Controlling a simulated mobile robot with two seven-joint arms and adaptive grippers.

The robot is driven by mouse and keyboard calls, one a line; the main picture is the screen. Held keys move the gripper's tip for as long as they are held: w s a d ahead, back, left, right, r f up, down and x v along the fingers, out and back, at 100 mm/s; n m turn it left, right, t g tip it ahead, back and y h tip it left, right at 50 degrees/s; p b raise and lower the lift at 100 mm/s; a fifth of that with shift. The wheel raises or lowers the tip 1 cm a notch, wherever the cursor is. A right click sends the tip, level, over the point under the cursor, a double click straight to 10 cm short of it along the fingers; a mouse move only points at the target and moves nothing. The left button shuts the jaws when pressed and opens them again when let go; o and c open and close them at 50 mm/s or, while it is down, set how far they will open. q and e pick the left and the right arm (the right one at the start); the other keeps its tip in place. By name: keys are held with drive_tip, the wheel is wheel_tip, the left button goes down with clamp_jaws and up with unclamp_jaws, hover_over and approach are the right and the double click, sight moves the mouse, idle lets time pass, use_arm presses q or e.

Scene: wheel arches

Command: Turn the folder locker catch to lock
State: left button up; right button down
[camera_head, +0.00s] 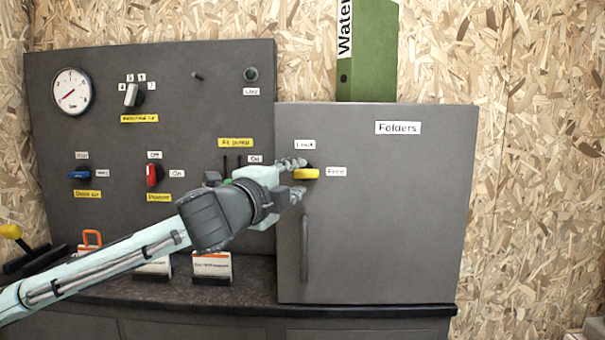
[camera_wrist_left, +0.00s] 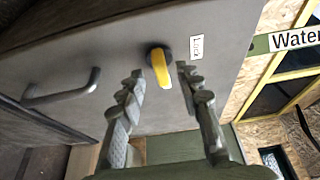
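The folder locker (camera_head: 390,220) is a grey cabinet with a "Folders" label on its door. Its yellow catch (camera_head: 306,173) lies level, pointing right toward the "Free" label (camera_head: 336,171). The "Lock" label (camera_head: 304,145) is above the catch. My left gripper (camera_head: 297,178) is at the catch, with one finger above and one below. In the left wrist view, the catch (camera_wrist_left: 160,66) shows between the tips of my open left gripper (camera_wrist_left: 160,76), with a gap visible on each side. My right gripper is not in view.
The locker has a vertical handle (camera_head: 305,248) below the catch. A grey panel (camera_head: 200,110) with a gauge (camera_head: 72,92), switches and labels stands to the left. A green "Water" binder (camera_head: 368,60) stands on top. Cards (camera_head: 212,267) stand on the dark counter (camera_head: 250,290).

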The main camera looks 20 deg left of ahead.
sight(306, 173)
use_arm(q)
drive_tip(key=shift+w+d, duration=0.2)
drive_tip(key=shift+w, duration=1.25)
clamp_jaws()
